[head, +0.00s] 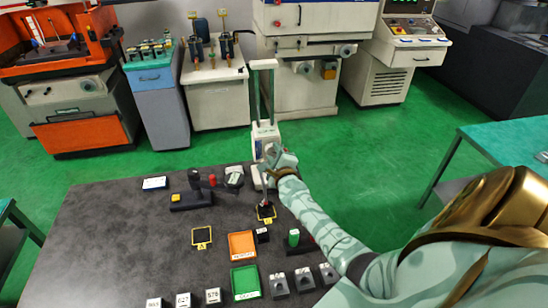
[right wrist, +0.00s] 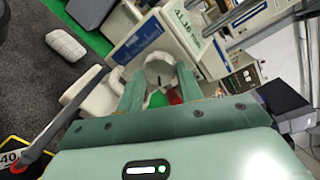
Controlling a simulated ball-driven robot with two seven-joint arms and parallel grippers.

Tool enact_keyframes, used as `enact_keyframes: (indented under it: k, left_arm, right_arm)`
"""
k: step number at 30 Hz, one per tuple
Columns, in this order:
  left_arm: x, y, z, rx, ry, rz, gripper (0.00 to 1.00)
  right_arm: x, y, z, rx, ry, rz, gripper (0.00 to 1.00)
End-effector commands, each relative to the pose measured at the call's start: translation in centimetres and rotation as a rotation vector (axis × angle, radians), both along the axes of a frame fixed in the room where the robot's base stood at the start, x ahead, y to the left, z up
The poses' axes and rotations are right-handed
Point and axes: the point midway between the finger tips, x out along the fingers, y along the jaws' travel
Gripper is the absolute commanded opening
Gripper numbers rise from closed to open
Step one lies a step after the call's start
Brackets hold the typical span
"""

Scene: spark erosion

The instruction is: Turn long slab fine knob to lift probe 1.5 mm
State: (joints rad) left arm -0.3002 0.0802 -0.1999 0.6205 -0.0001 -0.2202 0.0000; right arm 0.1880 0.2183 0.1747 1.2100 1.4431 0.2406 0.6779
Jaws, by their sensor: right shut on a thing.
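A tall white stand with a labelled block-like body (head: 263,135) and upright rails stands at the far right part of the dark table; its body also shows in the right wrist view (right wrist: 186,27). A pale round knob (right wrist: 160,66) lies between the fingers of my right gripper (right wrist: 158,90), which is shut on it. In the head view my right gripper (head: 272,157) is at the front of the stand, and the knob is mostly hidden by it. A thin probe rod reaches down above a yellow-edged black pad (head: 265,212). My left gripper is not in view.
An orange tray (head: 242,244), a green tray (head: 245,283), a green cylinder (head: 293,237) and grey blocks (head: 279,285) sit near my right arm. A black-and-yellow stand (head: 191,197) and a red cylinder (head: 212,181) are to the left. The table's left side is clear.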

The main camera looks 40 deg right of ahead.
Motion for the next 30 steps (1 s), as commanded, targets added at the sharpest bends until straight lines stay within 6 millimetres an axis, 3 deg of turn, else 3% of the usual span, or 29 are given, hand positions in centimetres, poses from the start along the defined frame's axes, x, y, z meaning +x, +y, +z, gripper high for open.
enact_keyframes:
  k: [15, 30]
  left_arm:
    - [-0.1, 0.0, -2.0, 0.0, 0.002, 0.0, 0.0]
    - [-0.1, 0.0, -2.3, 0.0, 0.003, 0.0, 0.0]
  right_arm:
    - [-0.1, 0.0, -0.3, 0.311, -0.169, -0.001, 0.13]
    - [-0.1, 0.0, -0.3, 0.378, -0.205, -0.001, 0.13]
